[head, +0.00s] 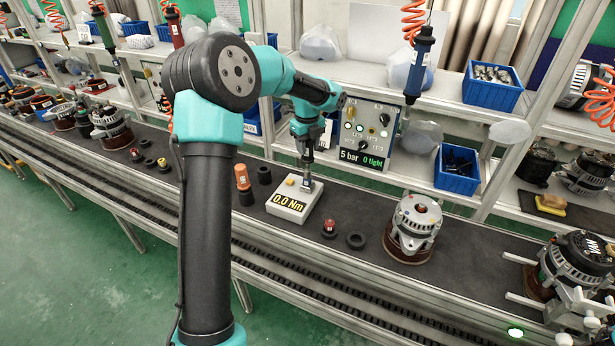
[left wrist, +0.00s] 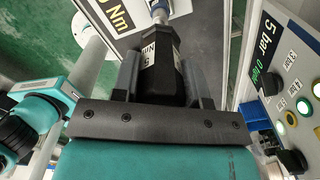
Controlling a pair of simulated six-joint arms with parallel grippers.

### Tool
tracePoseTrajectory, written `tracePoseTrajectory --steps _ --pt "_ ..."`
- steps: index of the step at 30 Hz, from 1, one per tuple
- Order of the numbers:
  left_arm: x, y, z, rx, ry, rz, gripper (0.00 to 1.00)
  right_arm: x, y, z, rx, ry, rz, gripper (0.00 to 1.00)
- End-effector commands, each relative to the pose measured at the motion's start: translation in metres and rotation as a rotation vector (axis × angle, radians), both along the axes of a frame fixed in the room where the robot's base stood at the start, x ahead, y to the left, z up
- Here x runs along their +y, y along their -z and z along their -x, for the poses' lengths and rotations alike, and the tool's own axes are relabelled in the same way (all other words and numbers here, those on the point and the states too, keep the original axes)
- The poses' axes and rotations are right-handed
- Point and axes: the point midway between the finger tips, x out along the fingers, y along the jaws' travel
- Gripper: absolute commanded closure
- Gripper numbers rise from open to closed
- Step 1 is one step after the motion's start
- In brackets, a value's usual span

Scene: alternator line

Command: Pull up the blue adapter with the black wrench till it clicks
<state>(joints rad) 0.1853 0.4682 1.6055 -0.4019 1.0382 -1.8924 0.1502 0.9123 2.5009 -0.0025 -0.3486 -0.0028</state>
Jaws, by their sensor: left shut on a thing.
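My left gripper (head: 306,152) is above the torque tester, pointing down. It is shut on the black wrench (left wrist: 163,65), a thick dark tool body with a white label, held between the two fingers in the left wrist view. A metal shaft (left wrist: 158,10) runs from the wrench's end to the tester, a pale box (head: 282,214) with a yellow "0.0 Nm" readout. In the head view the tool's lower end meets the tester's top, by a yellow knob. A bluish part shows at the shaft, but it is too small to tell whether it is the blue adapter. My right gripper is not in view.
A control panel (head: 368,128) reading "5 bar 0 tight" stands behind the tester. An alternator (head: 412,228) stands to the right. A blue driver (head: 420,62) hangs from an orange coil.

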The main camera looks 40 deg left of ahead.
Motion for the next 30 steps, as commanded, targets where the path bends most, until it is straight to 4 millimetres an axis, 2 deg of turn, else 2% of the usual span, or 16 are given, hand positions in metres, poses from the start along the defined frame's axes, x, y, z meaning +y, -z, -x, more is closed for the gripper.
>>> tracePoseTrajectory --steps 7,20,30 --pt "-0.0002 0.0007 0.0002 0.001 0.183 0.001 0.88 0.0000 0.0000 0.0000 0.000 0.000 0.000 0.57" --pt "-0.0001 0.0003 0.0000 0.000 0.238 0.000 0.88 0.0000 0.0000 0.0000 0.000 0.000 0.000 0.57" --pt "-0.0001 0.0001 -0.0001 0.000 0.458 0.000 0.88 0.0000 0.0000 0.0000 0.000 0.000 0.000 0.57"
